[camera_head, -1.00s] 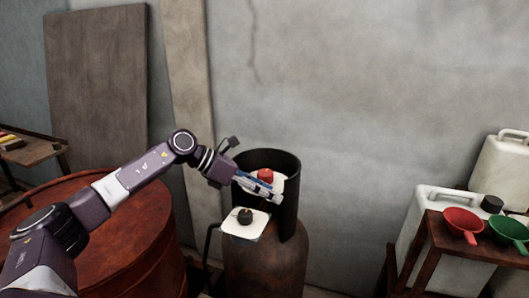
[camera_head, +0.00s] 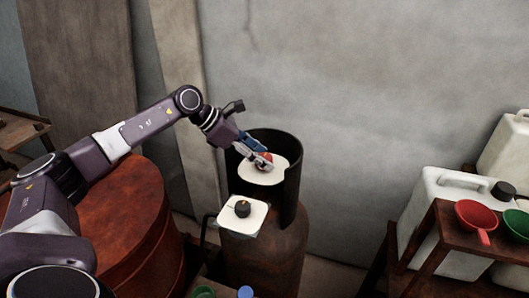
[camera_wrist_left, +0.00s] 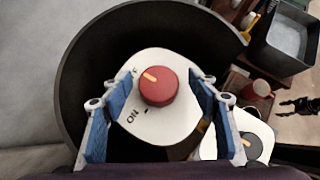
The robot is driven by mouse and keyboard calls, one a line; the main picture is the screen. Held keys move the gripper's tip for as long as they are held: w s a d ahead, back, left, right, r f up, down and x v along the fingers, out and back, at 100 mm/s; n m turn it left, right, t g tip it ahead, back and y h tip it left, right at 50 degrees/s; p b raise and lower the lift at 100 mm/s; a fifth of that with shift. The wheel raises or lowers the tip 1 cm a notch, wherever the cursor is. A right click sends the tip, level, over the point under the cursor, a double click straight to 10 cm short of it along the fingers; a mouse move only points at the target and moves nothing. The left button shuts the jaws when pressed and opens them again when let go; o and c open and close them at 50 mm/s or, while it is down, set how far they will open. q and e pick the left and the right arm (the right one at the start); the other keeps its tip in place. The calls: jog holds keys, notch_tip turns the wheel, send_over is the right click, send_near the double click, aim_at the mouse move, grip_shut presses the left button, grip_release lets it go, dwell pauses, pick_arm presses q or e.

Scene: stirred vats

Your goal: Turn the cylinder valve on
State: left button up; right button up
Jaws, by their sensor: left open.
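The cylinder (camera_head: 262,255) is brown and rusty, with a dark open collar (camera_head: 292,190) around its top. Inside the collar is a white plate (camera_wrist_left: 172,128) with a round red valve knob (camera_wrist_left: 159,92). The knob's yellow mark points up and left in the wrist view, toward a partly hidden label; the word ON is at lower left. My left gripper (camera_head: 262,158) is open, with its blue-padded fingers on either side of the knob in the wrist view and gaps between. In the head view the fingers partly hide the knob. My right gripper is not in view.
A second white plate with a black knob (camera_head: 242,208) sits just in front of the collar. A rusty drum (camera_head: 125,225) stands left. On the right are a white canister (camera_head: 440,200) and a shelf with a red funnel (camera_head: 476,215) and green funnel (camera_head: 517,224).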

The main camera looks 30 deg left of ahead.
pick_arm(q)
jog(key=shift+w+d+f, duration=0.2)
jog(key=shift+w+f, duration=0.25)
jog(key=shift+f, duration=0.15)
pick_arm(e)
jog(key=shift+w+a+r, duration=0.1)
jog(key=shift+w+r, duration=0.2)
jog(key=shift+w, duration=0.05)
pick_arm(q)
jog(key=shift+s, duration=0.1)
jog(key=shift+r, duration=0.1)
jog(key=shift+c, duration=1.4)
jog(key=c, duration=0.9)
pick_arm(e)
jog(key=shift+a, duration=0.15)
